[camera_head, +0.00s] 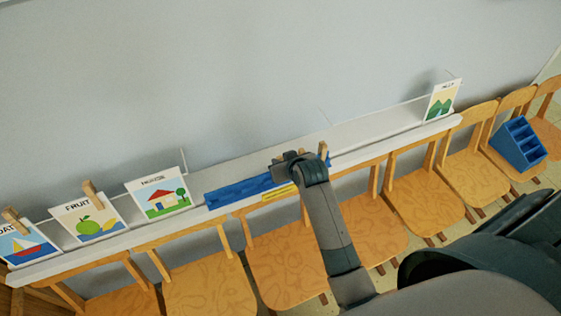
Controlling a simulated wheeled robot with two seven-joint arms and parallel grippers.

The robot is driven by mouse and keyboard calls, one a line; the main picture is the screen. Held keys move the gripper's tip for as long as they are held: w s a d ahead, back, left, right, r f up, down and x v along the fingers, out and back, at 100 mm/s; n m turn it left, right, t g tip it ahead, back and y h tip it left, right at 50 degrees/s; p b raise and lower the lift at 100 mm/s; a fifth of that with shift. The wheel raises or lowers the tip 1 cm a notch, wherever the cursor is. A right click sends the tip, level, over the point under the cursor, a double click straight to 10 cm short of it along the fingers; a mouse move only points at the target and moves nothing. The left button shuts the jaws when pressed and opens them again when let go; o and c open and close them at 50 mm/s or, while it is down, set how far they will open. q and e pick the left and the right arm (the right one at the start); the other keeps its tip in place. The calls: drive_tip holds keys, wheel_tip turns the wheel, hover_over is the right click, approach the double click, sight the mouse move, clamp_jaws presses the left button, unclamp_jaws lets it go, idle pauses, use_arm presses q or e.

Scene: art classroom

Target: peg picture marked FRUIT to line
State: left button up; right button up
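The picture marked FRUIT (88,226), with a green apple and an orange fruit, leans on the white ledge (372,128) at the left. A wooden peg (93,194) sits at the right part of its top edge. No line across its top can be made out. My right gripper (284,163) is far to the right of it, low over the right end of a blue tray (235,191). Wooden pegs (323,149) show beside my wrist there. The fingertips are too small and dark to tell whether they are open or hold anything. My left gripper is out of view.
The boat picture (25,247) with a peg (13,220) stands left of FRUIT, the house picture (160,197) right of it. A hills picture (441,101) stands at the ledge's far right. Chairs (287,262) line the front; a blue bin (519,145) rests at right.

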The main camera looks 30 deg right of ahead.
drive_tip(key=shift+r, duration=0.1)
drive_tip(key=shift+r+p, duration=0.95)
drive_tip(key=shift+r, duration=2.05)
drive_tip(key=shift+s, duration=0.15)
drive_tip(key=shift+s+a+r, duration=0.1)
drive_tip(key=shift+s+r, duration=0.05)
drive_tip(key=shift+s, duration=0.65)
drive_tip(key=shift+s+r, duration=0.2)
drive_tip(key=shift+s, duration=0.6)
drive_tip(key=shift+s+a+r, duration=0.1)
drive_tip(key=shift+s+r, duration=0.05)
drive_tip(key=shift+s, duration=0.65)
drive_tip(key=s+a+r+b, duration=0.1)
drive_tip(key=a+r+b, duration=0.3)
drive_tip(key=a+b, duration=0.4)
drive_tip(key=b, duration=0.7)
drive_tip(key=shift+s+r+n+y+b, duration=0.15)
drive_tip(key=shift+r+n+y+b, duration=0.15)
drive_tip(key=shift+r+b, duration=0.1)
